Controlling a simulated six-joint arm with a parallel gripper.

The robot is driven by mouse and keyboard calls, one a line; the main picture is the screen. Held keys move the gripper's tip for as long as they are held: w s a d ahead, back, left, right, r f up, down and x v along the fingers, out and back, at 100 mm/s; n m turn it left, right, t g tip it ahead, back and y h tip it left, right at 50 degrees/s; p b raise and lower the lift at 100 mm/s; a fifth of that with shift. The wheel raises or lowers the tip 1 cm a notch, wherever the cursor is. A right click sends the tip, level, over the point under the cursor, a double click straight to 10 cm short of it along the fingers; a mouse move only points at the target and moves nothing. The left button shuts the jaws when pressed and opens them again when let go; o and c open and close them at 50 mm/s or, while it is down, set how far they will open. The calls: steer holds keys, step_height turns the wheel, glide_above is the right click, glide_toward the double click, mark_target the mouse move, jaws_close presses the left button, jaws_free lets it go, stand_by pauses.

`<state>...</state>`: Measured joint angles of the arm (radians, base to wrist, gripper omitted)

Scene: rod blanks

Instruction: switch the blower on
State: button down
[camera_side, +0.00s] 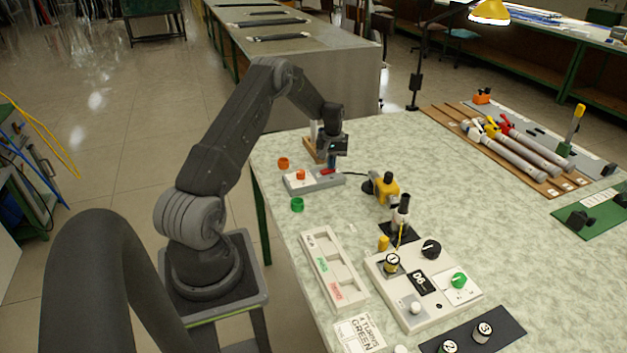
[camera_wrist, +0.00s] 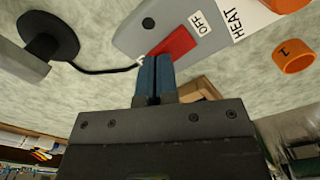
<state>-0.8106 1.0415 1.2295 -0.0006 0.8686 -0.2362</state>
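A grey control box (camera_side: 298,184) lies at the table's left edge. In the wrist view the box (camera_wrist: 135,35) carries a red rocker switch (camera_wrist: 174,44), which also shows in the side view (camera_side: 326,172). "OFF" is printed beside one end of the rocker; the label at its other end is mostly hidden by my fingers. My gripper (camera_side: 332,166) points down at the rocker. In the wrist view its blue fingers (camera_wrist: 155,60) are together with nothing between them, tips at the rocker's end opposite "OFF". I cannot tell whether they touch it. A yellow and black device (camera_side: 386,188), perhaps the blower, stands right of the box.
An orange ring (camera_side: 283,162) and a green ring (camera_side: 297,205) lie beside the box. A black cable (camera_wrist: 95,70) runs near the box. A white tray (camera_side: 335,270) and a dial panel (camera_side: 420,285) are nearer the camera.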

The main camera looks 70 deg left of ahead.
steer(key=shift+f, duration=0.35)
steer(key=shift+r, duration=3.6)
